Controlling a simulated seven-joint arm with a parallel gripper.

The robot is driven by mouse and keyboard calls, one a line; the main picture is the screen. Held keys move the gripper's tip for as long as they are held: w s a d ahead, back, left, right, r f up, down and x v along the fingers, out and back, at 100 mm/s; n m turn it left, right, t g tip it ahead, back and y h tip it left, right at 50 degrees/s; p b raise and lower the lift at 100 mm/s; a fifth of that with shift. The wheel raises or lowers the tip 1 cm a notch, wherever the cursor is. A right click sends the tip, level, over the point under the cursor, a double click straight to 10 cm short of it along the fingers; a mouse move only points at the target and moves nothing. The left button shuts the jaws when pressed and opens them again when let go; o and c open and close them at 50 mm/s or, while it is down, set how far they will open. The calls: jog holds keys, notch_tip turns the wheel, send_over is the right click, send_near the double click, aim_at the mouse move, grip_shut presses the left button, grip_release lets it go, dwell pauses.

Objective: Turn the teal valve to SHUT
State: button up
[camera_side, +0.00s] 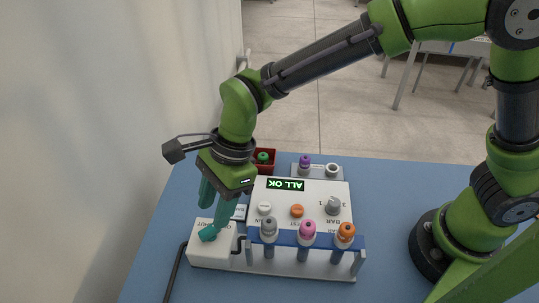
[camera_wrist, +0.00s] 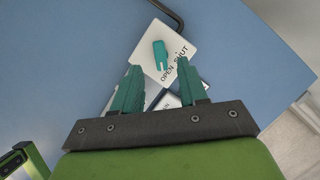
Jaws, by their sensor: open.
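The teal valve (camera_wrist: 160,55) is a short lever on top of a white box (camera_wrist: 148,41) printed with OPEN and SHUT. In the wrist view the lever's near end lies close to the word OPEN, with SHUT farther round to the right. My gripper (camera_wrist: 158,67) is open and empty, its two teal fingers apart, with the lever between and just beyond the tips in the picture. In the side view my gripper (camera_side: 211,215) points down over the box, and the valve (camera_side: 208,234) shows just below the fingers. I cannot tell whether a finger touches it.
A white panel (camera_side: 325,190) with knobs and an ALL OK display stands right of the box. In front, a blue rack (camera_side: 285,240) holds vials with grey, pink and orange caps. A red bin (camera_side: 270,157) is behind.

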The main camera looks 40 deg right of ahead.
aim_at(209, 229)
jog(key=shift+x, duration=2.35)
jog(key=shift+r, duration=0.1)
grip_shut()
